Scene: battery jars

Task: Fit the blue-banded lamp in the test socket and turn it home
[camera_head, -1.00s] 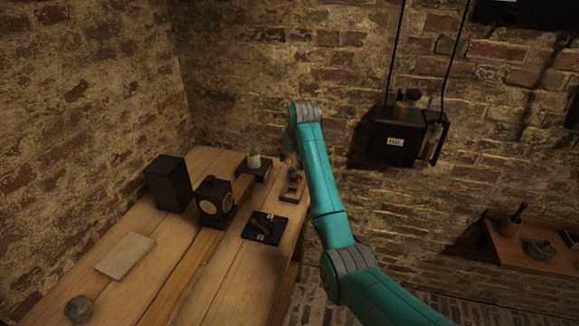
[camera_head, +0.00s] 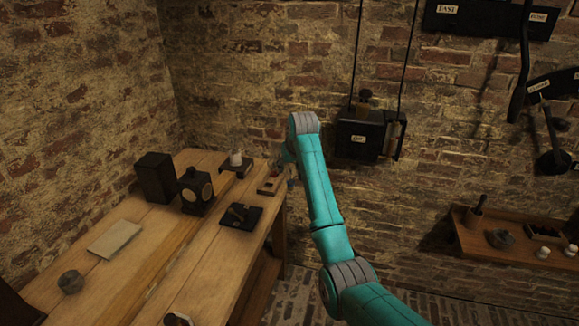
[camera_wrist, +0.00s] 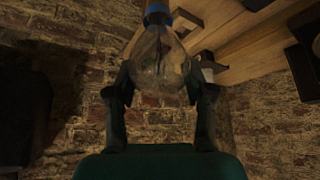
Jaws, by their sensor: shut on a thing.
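The blue-banded lamp (camera_wrist: 158,58) fills the upper middle of the wrist view, a clear glass bulb with a blue band at the top edge. My gripper (camera_wrist: 160,80) is shut on its glass, one dark finger on each side. In the head view, my arm hides most of the gripper and lamp beside the bench's right edge. A white cylinder on a dark base (camera_head: 236,160) stands at the back of the bench; it may be the test socket, but I cannot be sure. It also shows in the wrist view (camera_wrist: 207,62), to the right of the lamp and apart from it.
A small wooden block (camera_head: 268,187) sits near the bench's right edge. A black box (camera_head: 155,177), a dialled instrument (camera_head: 196,190), a black switch plate (camera_head: 240,216) and paper (camera_head: 114,238) are on the bench (camera_head: 190,265). A wall-hung black box (camera_head: 360,138) is right of my arm.

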